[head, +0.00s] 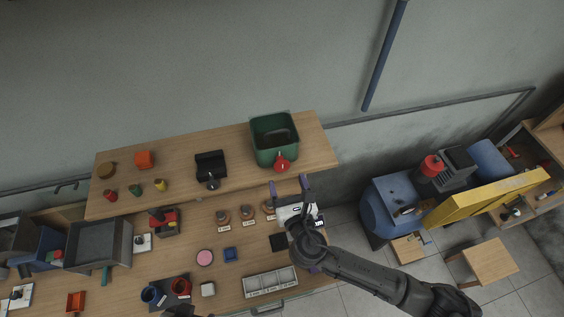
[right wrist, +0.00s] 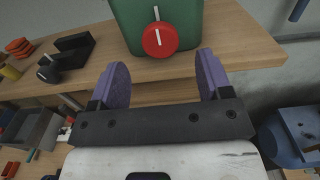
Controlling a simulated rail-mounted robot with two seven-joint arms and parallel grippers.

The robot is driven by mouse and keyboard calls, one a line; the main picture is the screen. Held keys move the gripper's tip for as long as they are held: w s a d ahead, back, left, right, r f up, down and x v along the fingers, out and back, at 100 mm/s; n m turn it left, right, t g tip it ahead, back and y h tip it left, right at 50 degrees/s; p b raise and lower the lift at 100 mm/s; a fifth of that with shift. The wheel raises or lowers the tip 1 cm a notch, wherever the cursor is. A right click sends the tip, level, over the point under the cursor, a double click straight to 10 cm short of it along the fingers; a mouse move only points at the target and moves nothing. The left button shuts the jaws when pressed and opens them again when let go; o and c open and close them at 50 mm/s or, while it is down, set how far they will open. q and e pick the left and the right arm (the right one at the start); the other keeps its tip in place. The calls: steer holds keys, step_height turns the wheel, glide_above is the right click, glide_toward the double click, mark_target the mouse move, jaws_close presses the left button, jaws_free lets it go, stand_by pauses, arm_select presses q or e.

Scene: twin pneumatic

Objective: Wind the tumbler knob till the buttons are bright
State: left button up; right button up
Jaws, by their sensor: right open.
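A red round knob (head: 281,163) with a white pointer line sits on the front of a green open-topped box (head: 262,143) on the raised shelf. It also shows in the right wrist view (right wrist: 160,39), its line near upright. A black knob (head: 212,182) with a white line is on a black bracket (head: 210,163) further left. I cannot tell which of these is the tumbler knob, nor make out any lit buttons. My right gripper (head: 288,185) is open and empty, its purple fingers (right wrist: 163,75) in front of and below the red knob, apart from it.
The wooden shelf (head: 130,204) overhangs a lower bench with bins, cups and a divided white tray (head: 270,282). Small red, green and yellow pieces stand on the shelf's left. A blue machine (head: 377,210) and a yellow panel (head: 485,198) stand to the right.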

mark_target(283, 169)
steer(key=x, duration=0.5)
steer(key=shift+p, duration=0.4)
steer(key=shift+w+a, duration=0.15)
steer(key=shift+w, duration=0.45)
steer(key=shift+c, duration=0.3)
steer(key=c, duration=0.9)
steer(key=shift+o, duration=0.2)
